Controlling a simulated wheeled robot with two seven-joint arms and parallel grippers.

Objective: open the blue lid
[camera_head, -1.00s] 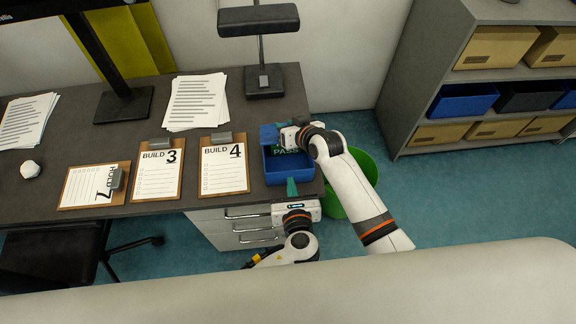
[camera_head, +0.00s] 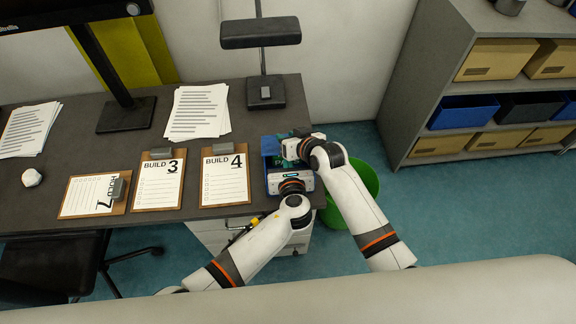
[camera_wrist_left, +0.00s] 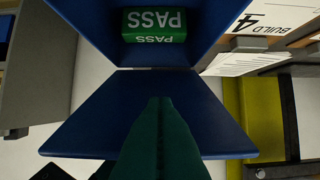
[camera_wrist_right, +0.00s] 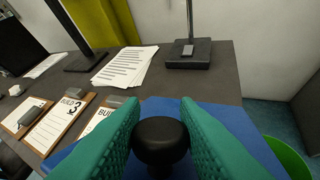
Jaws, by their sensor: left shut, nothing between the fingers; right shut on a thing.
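The blue lid (camera_head: 269,146) stands raised at the blue box by the desk's right edge. In the left wrist view the lid (camera_wrist_left: 100,125) is tilted up from the box (camera_wrist_left: 100,28). My right gripper (camera_wrist_right: 162,110) is shut on the lid's black knob (camera_wrist_right: 162,142). My left gripper (camera_wrist_left: 162,102) is shut and empty. Its fingertips overlap the lid's inner face in that view; I cannot tell whether they touch it. A green block marked PASS (camera_wrist_left: 154,25) lies in the box. My two hands hide most of the box in the head view.
Clipboards (camera_head: 225,185), papers (camera_head: 197,110) and a lamp (camera_head: 264,92) lie or stand left of and behind the box. A green bin (camera_head: 362,180) stands on the floor to the right. A shelf (camera_head: 425,95) stands farther right.

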